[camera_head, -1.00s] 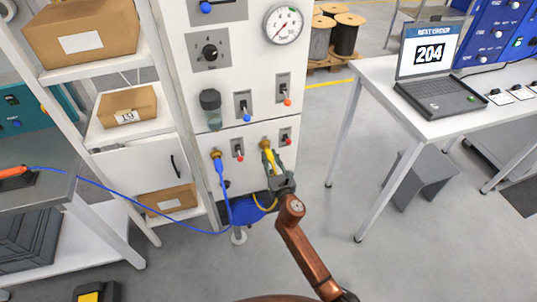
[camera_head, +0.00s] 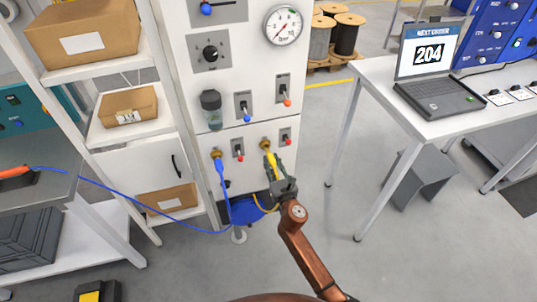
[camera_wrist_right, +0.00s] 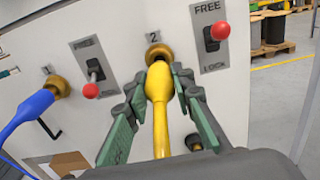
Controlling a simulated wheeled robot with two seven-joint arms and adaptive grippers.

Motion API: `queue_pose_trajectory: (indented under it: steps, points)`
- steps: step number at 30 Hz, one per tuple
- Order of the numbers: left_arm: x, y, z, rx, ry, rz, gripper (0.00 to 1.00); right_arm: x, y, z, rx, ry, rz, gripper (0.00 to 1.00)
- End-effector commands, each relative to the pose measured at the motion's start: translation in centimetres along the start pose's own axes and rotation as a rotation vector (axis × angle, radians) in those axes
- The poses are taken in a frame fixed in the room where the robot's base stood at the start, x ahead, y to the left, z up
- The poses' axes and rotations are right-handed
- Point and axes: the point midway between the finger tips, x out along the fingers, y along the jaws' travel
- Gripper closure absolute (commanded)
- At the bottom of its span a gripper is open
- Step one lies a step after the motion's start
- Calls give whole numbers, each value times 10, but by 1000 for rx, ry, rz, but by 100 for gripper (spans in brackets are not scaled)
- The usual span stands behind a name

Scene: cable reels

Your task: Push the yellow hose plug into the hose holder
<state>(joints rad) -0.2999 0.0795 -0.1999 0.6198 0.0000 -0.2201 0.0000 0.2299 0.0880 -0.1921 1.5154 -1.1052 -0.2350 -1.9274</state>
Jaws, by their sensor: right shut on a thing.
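The yellow hose plug (camera_head: 271,160) is at the brass hose holder (camera_head: 265,144) low on the white panel. In the right wrist view the plug (camera_wrist_right: 159,82) points up into the brass holder (camera_wrist_right: 158,54) marked 2, its front end meeting the ring. I cannot tell how deep it sits. My right gripper (camera_head: 278,172) is shut on the yellow plug; in the wrist view its green-padded fingers (camera_wrist_right: 158,104) lie on both sides of it. The yellow hose runs back between the fingers. My left gripper is not in view.
A blue plug (camera_head: 218,163) sits in the neighbouring holder, its hose trailing left. Red-tipped levers (camera_wrist_right: 220,31) marked FREE and LOCK flank the holders. A shelf with boxes (camera_head: 128,106) stands left. A table with a laptop (camera_head: 437,95) stands right, with open floor between.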

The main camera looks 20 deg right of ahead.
Motion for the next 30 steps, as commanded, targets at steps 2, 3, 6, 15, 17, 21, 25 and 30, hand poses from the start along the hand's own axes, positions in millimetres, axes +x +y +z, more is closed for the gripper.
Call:
queue_pose_trajectory:
  steps: [2, 3, 6, 15, 17, 21, 25, 30]
  points:
    - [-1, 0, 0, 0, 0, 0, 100, -2, 0, 1, 0, -1, 0, 100]
    - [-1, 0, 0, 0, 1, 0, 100, -3, 0, 1, 0, -1, 0, 100]
    - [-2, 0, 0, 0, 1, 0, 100, -6, 0, 1, 1, -1, 0, 100]
    - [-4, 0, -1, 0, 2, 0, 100, -12, 0, 1, 1, -1, 1, 100]
    - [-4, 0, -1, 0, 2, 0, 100, -13, 0, 1, 0, -1, 1, 100]
    - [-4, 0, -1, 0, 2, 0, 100, -14, 0, 1, 0, -1, 1, 100]
    - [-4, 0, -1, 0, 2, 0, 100, -14, 0, 1, 0, -1, 1, 100]
    - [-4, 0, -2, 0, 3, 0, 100, -16, 0, 1, 0, -1, 0, 100]
